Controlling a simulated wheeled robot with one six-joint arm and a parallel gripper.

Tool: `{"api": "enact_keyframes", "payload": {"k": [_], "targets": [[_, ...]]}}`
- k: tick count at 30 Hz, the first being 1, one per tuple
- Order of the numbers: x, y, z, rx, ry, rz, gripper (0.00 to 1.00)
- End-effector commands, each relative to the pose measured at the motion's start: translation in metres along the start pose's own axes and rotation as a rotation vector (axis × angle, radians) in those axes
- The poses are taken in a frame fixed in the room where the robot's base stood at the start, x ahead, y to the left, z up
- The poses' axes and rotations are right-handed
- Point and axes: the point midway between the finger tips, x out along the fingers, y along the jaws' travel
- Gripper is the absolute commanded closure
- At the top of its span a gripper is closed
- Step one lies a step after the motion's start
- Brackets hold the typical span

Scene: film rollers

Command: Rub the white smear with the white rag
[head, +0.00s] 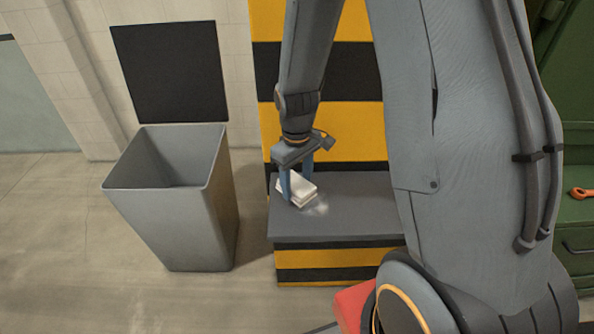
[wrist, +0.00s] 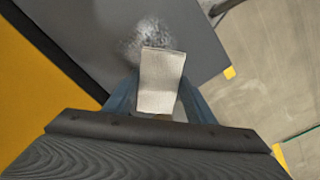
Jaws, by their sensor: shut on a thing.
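The white rag (head: 297,187) is a folded pale pad held between the blue fingers of my gripper (head: 298,178). In the wrist view the rag (wrist: 161,78) sticks out ahead of my gripper (wrist: 156,98), which is shut on it. The white smear (head: 317,208) is a faint pale patch on the grey top of the striped ledge (head: 350,215). In the wrist view the smear (wrist: 150,36) lies just beyond the rag's far edge, and the rag seems to overlap its near part. I cannot tell whether the rag touches the surface.
An open grey bin (head: 185,205) stands on the floor left of the ledge. A yellow and black striped column (head: 275,130) rises behind the ledge. A green cabinet (head: 575,235) with an orange-handled thing (head: 581,192) stands at the right. The ledge top around the smear is clear.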

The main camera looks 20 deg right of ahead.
Motion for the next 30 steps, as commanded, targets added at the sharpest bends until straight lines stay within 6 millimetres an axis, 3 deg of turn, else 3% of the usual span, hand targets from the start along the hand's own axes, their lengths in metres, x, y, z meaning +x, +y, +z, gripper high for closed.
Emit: {"api": "enact_keyframes", "payload": {"k": [15, 30], "targets": [[-0.047, 0.000, 0.000, 0.000, 0.001, 0.001, 0.74], [-0.048, 0.000, 0.000, 0.000, 0.001, 0.000, 0.74]]}}
